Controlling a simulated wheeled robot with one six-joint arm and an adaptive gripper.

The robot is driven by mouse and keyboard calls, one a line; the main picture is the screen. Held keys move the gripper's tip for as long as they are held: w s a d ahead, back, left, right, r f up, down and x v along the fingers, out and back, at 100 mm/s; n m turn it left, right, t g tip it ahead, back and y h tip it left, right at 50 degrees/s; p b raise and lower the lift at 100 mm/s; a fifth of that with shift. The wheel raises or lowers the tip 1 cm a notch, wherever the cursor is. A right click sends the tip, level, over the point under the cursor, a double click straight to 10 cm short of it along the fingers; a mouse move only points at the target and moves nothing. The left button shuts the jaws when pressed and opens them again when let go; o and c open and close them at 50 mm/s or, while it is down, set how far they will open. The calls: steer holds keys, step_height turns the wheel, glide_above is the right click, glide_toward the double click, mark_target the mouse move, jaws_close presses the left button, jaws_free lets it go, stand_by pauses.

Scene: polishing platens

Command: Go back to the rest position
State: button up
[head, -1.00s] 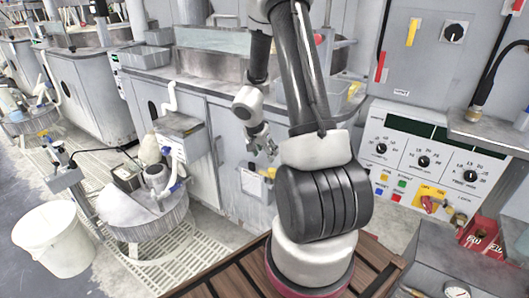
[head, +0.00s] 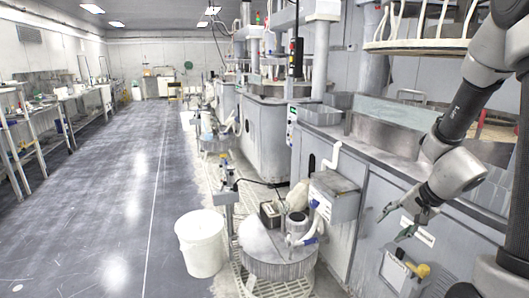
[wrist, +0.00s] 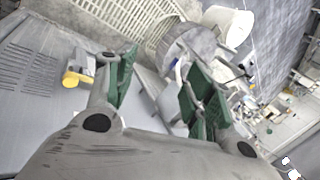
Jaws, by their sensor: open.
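My gripper (head: 408,222) is at the right of the head view, at the end of my bent arm. It hangs in front of the grey cabinet (head: 372,215) below the platen machine and points down and left. In the wrist view my gripper (wrist: 160,95) shows two green-padded fingers spread apart with nothing between them. Beyond the fingers lie the floor grating and a round drum.
A white bucket (head: 203,243) and a round metal drum (head: 275,255) with fittings stand at the cabinet's left. A yellow-capped item (head: 422,270) is on the cabinet front below my gripper. The grey aisle floor (head: 110,200) at left is open.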

steer(key=s+r+n+h, duration=0.3)
steer(key=s+r+n, duration=0.6)
steer(key=s+r, duration=1)
steer(key=shift+s+a+r, duration=0.25)
steer(key=shift+s, duration=0.3)
